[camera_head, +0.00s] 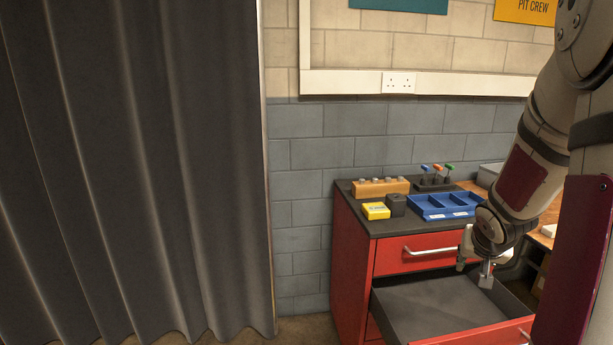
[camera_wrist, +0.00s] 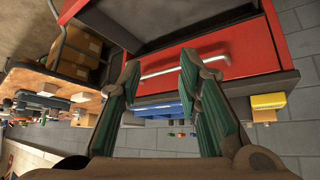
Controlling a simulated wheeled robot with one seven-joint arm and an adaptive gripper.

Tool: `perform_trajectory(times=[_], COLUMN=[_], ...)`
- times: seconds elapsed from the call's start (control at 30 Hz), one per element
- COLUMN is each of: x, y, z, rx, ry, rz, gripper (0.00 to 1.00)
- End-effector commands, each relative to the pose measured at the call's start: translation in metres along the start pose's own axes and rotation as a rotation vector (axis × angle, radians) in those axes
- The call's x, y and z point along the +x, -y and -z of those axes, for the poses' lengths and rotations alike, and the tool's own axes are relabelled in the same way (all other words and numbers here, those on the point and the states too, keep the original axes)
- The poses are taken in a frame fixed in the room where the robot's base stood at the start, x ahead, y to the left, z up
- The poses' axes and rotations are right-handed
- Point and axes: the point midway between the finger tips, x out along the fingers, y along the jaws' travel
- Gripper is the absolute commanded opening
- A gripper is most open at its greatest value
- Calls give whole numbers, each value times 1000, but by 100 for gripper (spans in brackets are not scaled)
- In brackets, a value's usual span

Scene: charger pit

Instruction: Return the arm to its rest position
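My arm (camera_head: 525,165) comes down from the upper right in the head view. I cannot tell the exact gap between fingertips and drawer.
On the cabinet top stand a blue tray (camera_head: 445,207), a yellow box (camera_head: 376,211), a dark block (camera_head: 396,205), a wooden holder (camera_head: 380,188) and coloured-handled tools (camera_head: 437,172). A wooden bench (camera_head: 546,228) is at right. A dark curtain (camera_head: 130,170) fills the left.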

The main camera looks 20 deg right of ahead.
Motion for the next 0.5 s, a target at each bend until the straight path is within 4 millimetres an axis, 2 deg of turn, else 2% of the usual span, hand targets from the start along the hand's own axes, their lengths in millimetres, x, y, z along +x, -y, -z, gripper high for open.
perform_trajectory(times=[0.03, 0.1, 0.27, 0.37, 0.5], x=[-23, -52, -119, -160, -215], y=[17, 34, 68, 85, 101], z=[0, -8, -43, -74, -125], rx=[-40, -89, -201, -275, -393], ry=[6, 33, 114, 176, 273], rz=[-9, -25, -28, -7, 53], gripper=[32, 32, 32, 32, 32])
